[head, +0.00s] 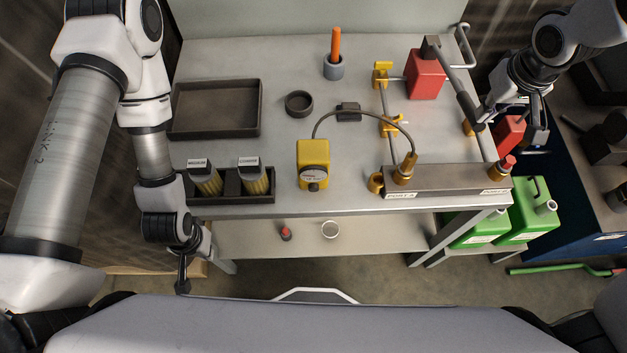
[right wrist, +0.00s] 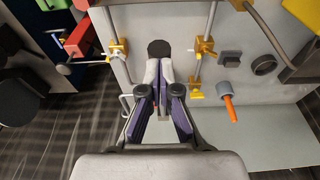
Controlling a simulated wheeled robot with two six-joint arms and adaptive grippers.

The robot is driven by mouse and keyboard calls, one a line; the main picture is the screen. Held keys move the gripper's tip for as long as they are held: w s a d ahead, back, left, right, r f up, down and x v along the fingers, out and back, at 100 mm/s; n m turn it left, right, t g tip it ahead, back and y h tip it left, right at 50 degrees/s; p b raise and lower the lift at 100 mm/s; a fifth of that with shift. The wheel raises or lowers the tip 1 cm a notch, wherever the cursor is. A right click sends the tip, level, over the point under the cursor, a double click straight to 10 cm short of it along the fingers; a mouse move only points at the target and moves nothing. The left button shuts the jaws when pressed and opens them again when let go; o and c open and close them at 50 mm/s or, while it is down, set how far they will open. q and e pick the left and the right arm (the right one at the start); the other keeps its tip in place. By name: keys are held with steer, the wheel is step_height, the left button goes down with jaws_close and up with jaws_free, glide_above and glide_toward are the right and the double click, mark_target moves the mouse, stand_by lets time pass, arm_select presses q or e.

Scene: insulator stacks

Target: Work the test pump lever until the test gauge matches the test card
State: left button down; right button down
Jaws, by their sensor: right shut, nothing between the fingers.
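The red test pump (head: 425,77) stands at the back right of the bench. Its lever, with a dark grip (head: 468,106), slants toward the front right. The grip's dark round end (right wrist: 159,48) shows just past my right fingertips in the wrist view. My right gripper (head: 484,113) is beside the grip, shut and empty; it shows large in the wrist view (right wrist: 166,72). I cannot tell if it touches. The yellow test gauge (head: 313,165) stands at the front middle; its dial is too small to read. I cannot make out the test card. My left gripper (head: 183,275) hangs left of the bench.
A hose (head: 350,114) arches from the gauge to a brass fitting on the grey manifold (head: 450,180). Yellow-clamped pipes (head: 387,101) run behind it. An empty dark tray (head: 215,83), a cup (head: 334,68) with an orange-handled tool, and a rack (head: 232,198) occupy the left and middle.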

mark_target(477, 125)
steer(key=shift+s+b+x, duration=0.2)
steer(key=shift+b+x, duration=0.7)
steer(key=shift+x, duration=0.15)
steer(key=shift+s+b+x, duration=0.25)
steer(key=shift+b+x, duration=0.65)
steer(key=shift+x, duration=0.1)
steer(key=w+p+v, duration=0.3)
steer(key=p+v, duration=1)
steer(key=v, duration=0.1)
steer(key=shift+r, duration=0.5)
steer(key=shift+a, duration=0.1)
